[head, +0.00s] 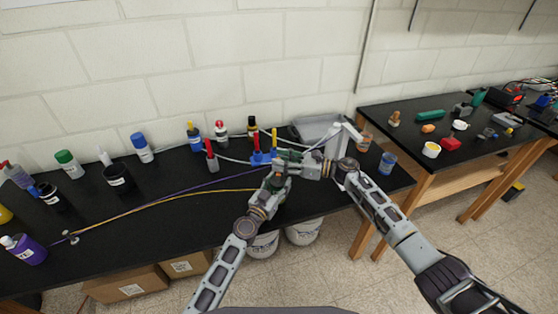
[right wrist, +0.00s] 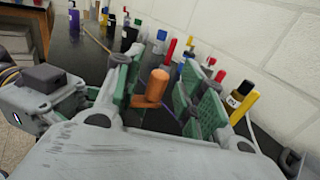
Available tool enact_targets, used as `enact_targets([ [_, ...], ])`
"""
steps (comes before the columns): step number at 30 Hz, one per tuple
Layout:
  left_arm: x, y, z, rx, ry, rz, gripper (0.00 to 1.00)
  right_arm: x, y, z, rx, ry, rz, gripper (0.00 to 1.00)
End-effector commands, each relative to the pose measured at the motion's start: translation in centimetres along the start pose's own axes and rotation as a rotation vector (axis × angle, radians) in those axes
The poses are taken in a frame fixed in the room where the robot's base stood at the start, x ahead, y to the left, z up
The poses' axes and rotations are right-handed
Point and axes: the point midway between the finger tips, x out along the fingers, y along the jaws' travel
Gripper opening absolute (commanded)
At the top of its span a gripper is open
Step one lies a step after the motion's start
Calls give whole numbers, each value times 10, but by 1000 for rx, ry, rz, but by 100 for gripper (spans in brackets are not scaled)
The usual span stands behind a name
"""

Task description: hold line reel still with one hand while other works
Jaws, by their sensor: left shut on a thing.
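The line reel is mostly hidden behind my grippers in the head view, where a yellow line (head: 165,198) and a purple line (head: 180,183) run toward it. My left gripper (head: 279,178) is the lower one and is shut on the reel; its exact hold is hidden. My right gripper (head: 287,158) reaches in from the right, just above the left one. In the right wrist view, my right gripper (right wrist: 160,95) has its green-padded fingers apart. An orange upright knob (right wrist: 154,87) on a short arm shows between them; I cannot tell whether either finger touches it.
A blue piece (head: 262,157) with coloured posts stands just behind the grippers. Several bottles (head: 194,138) stand along the wall. The bench middle is clear apart from the lines.

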Motion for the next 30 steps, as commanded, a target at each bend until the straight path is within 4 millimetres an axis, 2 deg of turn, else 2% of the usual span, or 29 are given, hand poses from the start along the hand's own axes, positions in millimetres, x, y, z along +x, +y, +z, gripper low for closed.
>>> enact_targets([
  [18, 0, 0, 0, 0, 0, 0, 23, -84, -1, -2, 0, 4, -2, 40],
  [24, 0, 0, 0, 0, 0, 0, 23, -102, -1, -2, 0, 4, -1, 40],
  [30, 0, 0, 0, 0, 0, 0, 23, -108, 0, -1, 0, 2, 0, 40],
])
